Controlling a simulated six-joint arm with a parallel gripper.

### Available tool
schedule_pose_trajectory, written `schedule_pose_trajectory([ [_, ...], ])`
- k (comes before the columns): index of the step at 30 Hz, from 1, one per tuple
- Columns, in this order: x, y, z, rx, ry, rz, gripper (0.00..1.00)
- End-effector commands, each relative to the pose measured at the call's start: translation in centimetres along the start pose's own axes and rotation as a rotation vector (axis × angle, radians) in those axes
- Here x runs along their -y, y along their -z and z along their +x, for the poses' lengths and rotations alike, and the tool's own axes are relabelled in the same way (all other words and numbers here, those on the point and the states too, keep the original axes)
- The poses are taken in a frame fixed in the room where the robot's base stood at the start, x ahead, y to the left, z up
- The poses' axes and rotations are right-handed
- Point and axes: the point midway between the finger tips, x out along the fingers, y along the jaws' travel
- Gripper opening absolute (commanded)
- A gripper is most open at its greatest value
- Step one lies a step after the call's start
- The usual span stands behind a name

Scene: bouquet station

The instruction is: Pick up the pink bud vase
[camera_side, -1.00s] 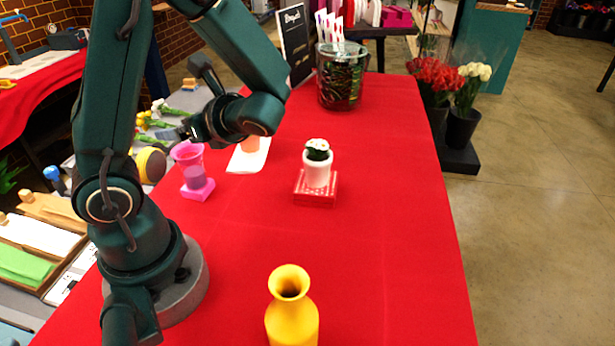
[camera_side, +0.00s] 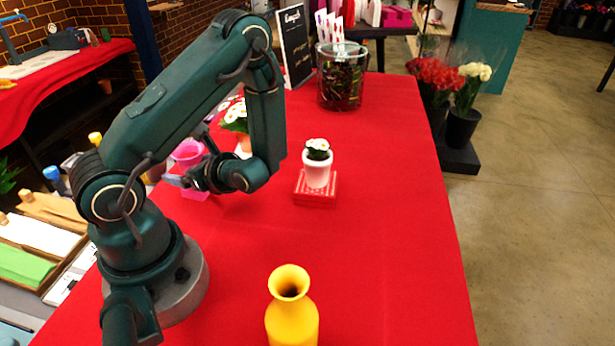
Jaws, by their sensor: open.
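My gripper (camera_side: 173,180) is open, low, and points to the left across the front of the vase's lower part. I cannot tell whether the fingers touch the vase or are around it.
A white pot with white flowers (camera_side: 317,174) stands on a red box (camera_side: 315,197). A yellow vase (camera_side: 291,318) stands in front. The red tabletop (camera_side: 385,230) is clear on the right.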

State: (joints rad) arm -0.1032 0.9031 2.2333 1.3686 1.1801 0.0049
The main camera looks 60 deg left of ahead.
Motion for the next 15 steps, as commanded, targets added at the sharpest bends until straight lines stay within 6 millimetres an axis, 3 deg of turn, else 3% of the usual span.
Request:
schedule_pose_trajectory([
  [12,-0.05,0.01,0.96,-0.001,0.000,0.000,0.89],
  [15,-0.04,0.01,0.95,-0.001,0.000,0.000,0.51],
])
